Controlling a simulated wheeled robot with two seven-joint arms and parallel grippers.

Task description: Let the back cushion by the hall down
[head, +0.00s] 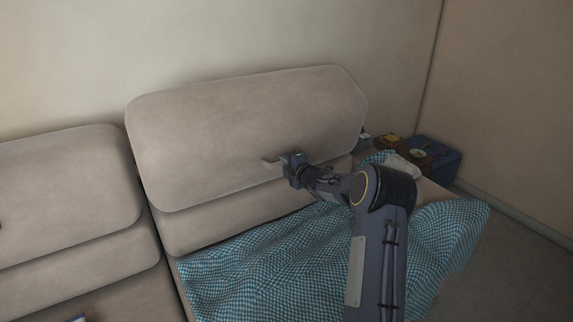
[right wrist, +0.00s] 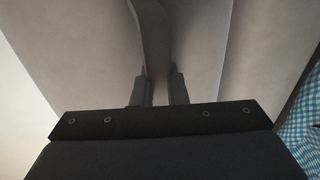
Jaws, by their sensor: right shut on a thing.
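The beige back cushion (head: 240,130) at the right end of the sofa leans tilted against the wall, above the seat cushion (head: 200,233). A small beige tab (head: 272,161) sticks out from its front near the lower right. My right gripper (head: 283,166) is at this tab. In the right wrist view, my right gripper (right wrist: 160,88) is shut on a beige strap-like tab (right wrist: 156,40), with a finger on each side of it. Where the tab joins the cushion is partly hidden. My left gripper is not in view.
A blue checked cloth (head: 260,265) drapes over the seat and its right end. Another back cushion (head: 65,185) stands to the left. A blue box (head: 440,163) with small items is beyond the sofa's right end. Bare floor (head: 520,240) lies at the right.

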